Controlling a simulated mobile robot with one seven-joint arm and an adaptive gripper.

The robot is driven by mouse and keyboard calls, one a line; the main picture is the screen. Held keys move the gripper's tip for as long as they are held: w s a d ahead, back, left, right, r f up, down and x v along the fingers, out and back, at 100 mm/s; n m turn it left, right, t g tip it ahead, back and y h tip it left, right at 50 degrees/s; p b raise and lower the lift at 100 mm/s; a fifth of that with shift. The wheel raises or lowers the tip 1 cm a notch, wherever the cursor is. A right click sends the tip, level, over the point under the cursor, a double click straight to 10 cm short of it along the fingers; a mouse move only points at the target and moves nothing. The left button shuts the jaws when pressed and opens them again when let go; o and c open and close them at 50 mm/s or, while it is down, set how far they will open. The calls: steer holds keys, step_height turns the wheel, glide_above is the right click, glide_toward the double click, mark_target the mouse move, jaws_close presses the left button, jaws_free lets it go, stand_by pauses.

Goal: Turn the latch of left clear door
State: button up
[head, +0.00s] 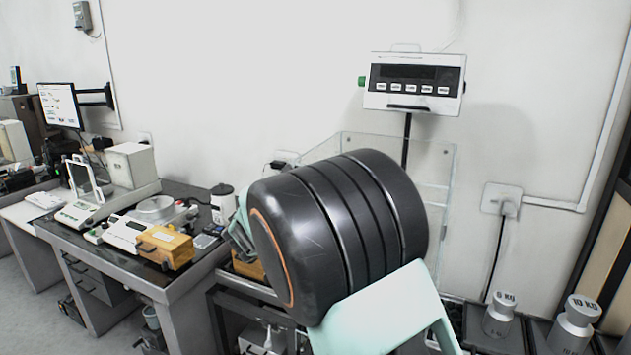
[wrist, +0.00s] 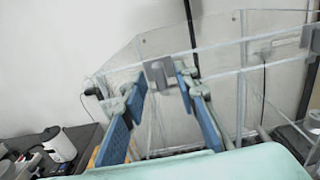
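The clear enclosure (head: 447,165) stands behind my arm in the head view, which hides most of it. In the wrist view its clear panels (wrist: 215,50) fill the middle and right. A grey latch block (wrist: 158,74) sits on the panel edge, between the tips of my gripper (wrist: 162,78). The two blue-padded fingers stand apart, one on each side of the block and close to it. I cannot tell whether either finger touches it. In the head view only a small mint part of the gripper shows left of my dark arm link.
A second grey block (wrist: 312,38) is on the panels at far right. A display (head: 415,82) stands on a post behind the enclosure. Weights (head: 500,315) stand at lower right.

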steer(key=v, duration=1.2)
steer(key=shift+r, duration=0.1)
